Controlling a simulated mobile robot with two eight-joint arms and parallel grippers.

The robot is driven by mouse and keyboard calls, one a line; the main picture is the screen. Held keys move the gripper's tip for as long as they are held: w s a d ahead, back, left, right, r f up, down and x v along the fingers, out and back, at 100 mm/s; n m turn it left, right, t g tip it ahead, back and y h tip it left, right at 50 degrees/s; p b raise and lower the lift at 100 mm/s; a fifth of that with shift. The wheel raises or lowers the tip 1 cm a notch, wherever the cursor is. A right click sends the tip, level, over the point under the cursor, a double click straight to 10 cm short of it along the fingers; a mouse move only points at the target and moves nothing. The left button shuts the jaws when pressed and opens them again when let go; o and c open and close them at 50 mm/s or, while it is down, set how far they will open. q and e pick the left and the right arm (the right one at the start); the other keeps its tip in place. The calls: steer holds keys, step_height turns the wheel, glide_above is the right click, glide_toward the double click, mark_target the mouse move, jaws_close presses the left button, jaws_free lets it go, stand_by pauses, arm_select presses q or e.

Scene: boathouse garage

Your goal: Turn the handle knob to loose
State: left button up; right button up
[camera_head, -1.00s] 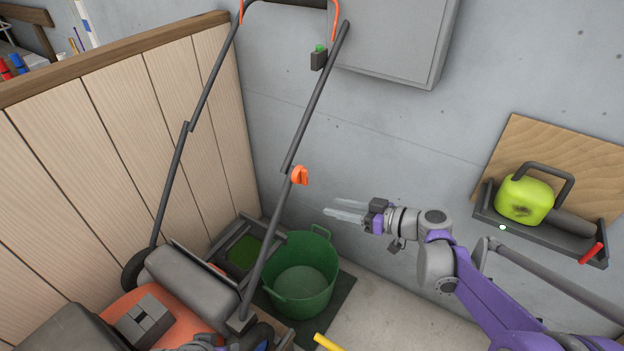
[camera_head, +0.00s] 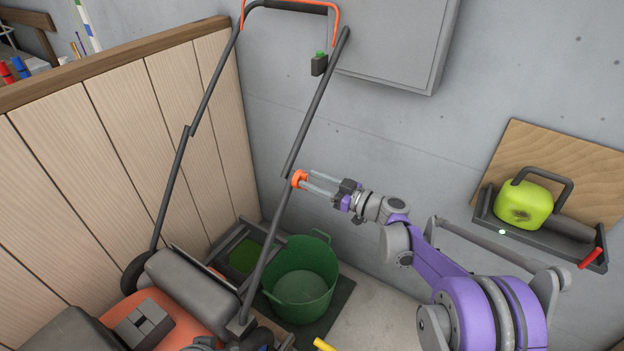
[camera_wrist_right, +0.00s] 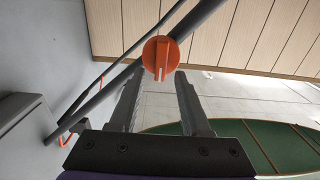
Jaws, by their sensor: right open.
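The orange handle knob (camera_head: 299,179) sits on the mower's right handle bar, at the joint between its upper and lower tubes. In the right wrist view the knob (camera_wrist_right: 160,59) is a round orange disc with a raised grip bar, seen face on. My right gripper (camera_head: 311,184) is open, its fingers pointing left at the knob. In the wrist view the fingertips (camera_wrist_right: 157,75) lie on either side of the knob's lower part; I cannot tell whether they touch it. My left gripper is not in view.
The mower body (camera_head: 170,315) stands at the lower left beside a wooden partition (camera_head: 120,140). A green tub (camera_head: 302,283) is below my right gripper. A shelf (camera_head: 545,240) with a yellow-green can (camera_head: 523,205) is on the wall at right. A grey cabinet (camera_head: 400,40) hangs above.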

steer(key=shift+w+a, duration=0.2)
steer(key=shift+a, duration=0.05)
jaws_close()
